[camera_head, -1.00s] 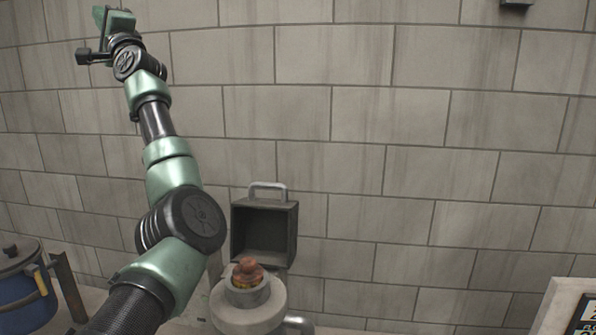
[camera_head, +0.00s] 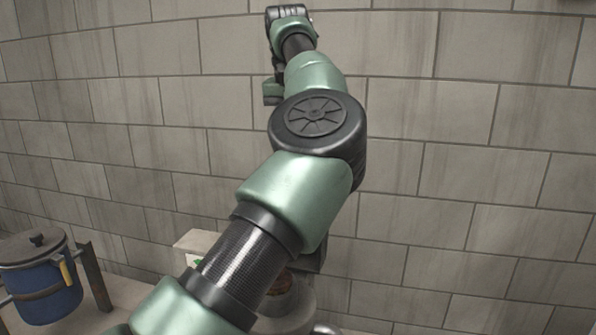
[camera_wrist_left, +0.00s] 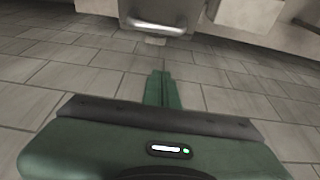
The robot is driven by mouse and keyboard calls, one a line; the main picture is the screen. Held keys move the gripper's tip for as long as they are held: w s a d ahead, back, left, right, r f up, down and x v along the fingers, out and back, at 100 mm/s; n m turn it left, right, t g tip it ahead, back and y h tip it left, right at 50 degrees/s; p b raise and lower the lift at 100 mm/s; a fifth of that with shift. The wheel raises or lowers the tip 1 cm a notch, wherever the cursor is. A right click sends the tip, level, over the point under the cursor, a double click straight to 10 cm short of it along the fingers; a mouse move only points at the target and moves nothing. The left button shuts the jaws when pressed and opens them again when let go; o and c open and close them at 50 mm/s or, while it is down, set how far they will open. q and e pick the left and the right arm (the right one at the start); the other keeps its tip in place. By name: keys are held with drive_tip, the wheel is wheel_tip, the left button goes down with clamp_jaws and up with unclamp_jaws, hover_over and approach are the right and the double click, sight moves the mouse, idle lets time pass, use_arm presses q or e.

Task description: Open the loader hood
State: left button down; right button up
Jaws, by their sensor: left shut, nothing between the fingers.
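My left arm crosses the head view and hides most of the loader. A strip of the dark loader hood (camera_head: 314,262) shows beside the forearm; its pose cannot be told there. Below it are part of the pale round loader body (camera_head: 296,318) and brownish contents (camera_head: 282,284). In the left wrist view, a grey hood-like box (camera_wrist_left: 190,10) with a pale bar handle (camera_wrist_left: 158,27) is at the top edge. My left gripper (camera_wrist_left: 160,76) is shut and empty, apart from that handle. In the head view the gripper is mostly hidden behind the arm. My right gripper is out of view.
A blue lidded pot (camera_head: 45,290) stands on the pale counter (camera_head: 100,318) at lower left, beside a dark metal bracket (camera_head: 93,275). A pale block (camera_head: 196,243) is left of the forearm. The block wall (camera_head: 480,180) behind is bare at right.

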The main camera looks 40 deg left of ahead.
use_arm(q)
drive_tip(key=d+p+x, duration=0.1)
drive_tip(key=p+x, duration=0.1)
drive_tip(key=x, duration=0.6)
drive_tip(key=shift+s+d+r+p, duration=0.1)
drive_tip(key=shift+s+d+r, duration=0.1)
drive_tip(key=shift+s, duration=0.35)
drive_tip(key=shift+s+d+r+p, duration=0.1)
drive_tip(key=shift+s+d+p, duration=0.05)
drive_tip(key=shift+s, duration=0.4)
drive_tip(key=shift+s+d+r+p, duration=0.1)
drive_tip(key=shift+s+d, duration=0.1)
drive_tip(key=shift+s, duration=0.4)
drive_tip(key=shift+w+a+f, duration=0.1)
